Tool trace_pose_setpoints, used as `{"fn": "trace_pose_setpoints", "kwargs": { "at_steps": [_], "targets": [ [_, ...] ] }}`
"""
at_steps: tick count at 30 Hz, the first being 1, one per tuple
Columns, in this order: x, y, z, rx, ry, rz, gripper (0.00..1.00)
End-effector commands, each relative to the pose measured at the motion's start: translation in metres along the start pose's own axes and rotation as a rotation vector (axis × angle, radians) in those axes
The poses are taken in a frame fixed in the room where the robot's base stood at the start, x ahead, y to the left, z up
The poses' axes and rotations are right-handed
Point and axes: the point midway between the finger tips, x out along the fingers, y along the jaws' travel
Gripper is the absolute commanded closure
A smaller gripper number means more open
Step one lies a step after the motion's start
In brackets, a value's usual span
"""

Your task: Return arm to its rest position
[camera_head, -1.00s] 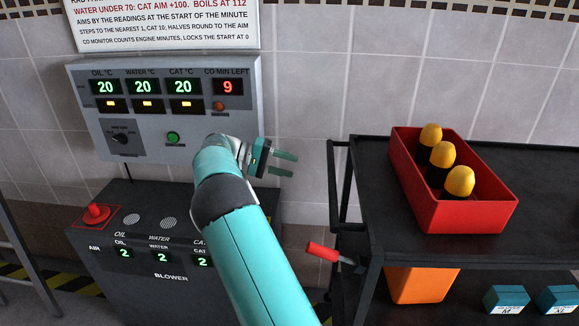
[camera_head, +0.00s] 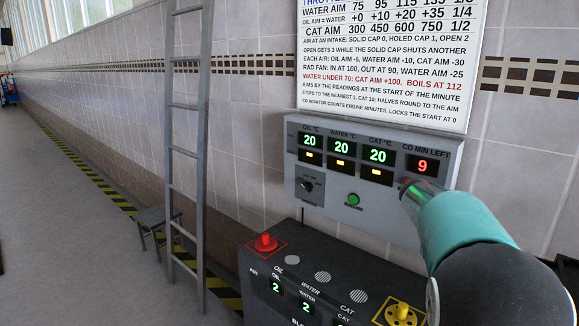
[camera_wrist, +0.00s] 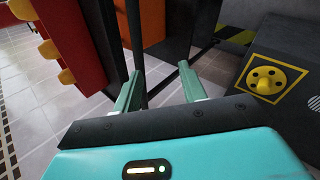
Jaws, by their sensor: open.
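My gripper (camera_wrist: 158,92) shows in the wrist view with its two teal fingers apart and nothing between them. Beyond the fingers are dark cart posts and the tiled floor. In the head view my teal arm reaches in from the lower right, and its end overlaps the right side of the grey control panel (camera_head: 330,208). The fingers are hidden behind the arm there. The panel displays read 20, 20, 20 and a red 9, and a green button (camera_head: 353,199) sits below them.
The blower box (camera_head: 262,262) stands below the panel, with a red knob (camera_head: 266,242) and a yellow holed cap (camera_head: 401,312). The cap also shows in the wrist view (camera_wrist: 266,80), right of the fingers. A ladder (camera_head: 185,150) and stool (camera_head: 158,217) stand left.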

Motion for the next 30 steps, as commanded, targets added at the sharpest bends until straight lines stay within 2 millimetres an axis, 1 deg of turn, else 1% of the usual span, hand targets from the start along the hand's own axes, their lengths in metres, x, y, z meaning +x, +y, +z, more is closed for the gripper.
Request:
{"fn": "trace_pose_setpoints", "kwargs": {
  "at_steps": [1,8,9,11,18,24,27,30],
  "targets": [
    [-0.007,0.000,0.014,-0.014,0.028,-0.052,0.58],
    [-0.029,-0.016,0.072,-0.089,0.155,-0.259,0.58],
    [-0.033,-0.019,0.083,-0.103,0.178,-0.292,0.58],
    [-0.038,-0.025,0.099,-0.120,0.215,-0.340,0.58],
    [-0.055,-0.047,0.166,-0.183,0.369,-0.512,0.58],
    [-0.061,-0.068,0.220,-0.223,0.503,-0.630,0.58],
    [-0.060,-0.079,0.247,-0.238,0.569,-0.681,0.58],
    [-0.058,-0.089,0.268,-0.248,0.630,-0.720,0.58]
  ]
}}
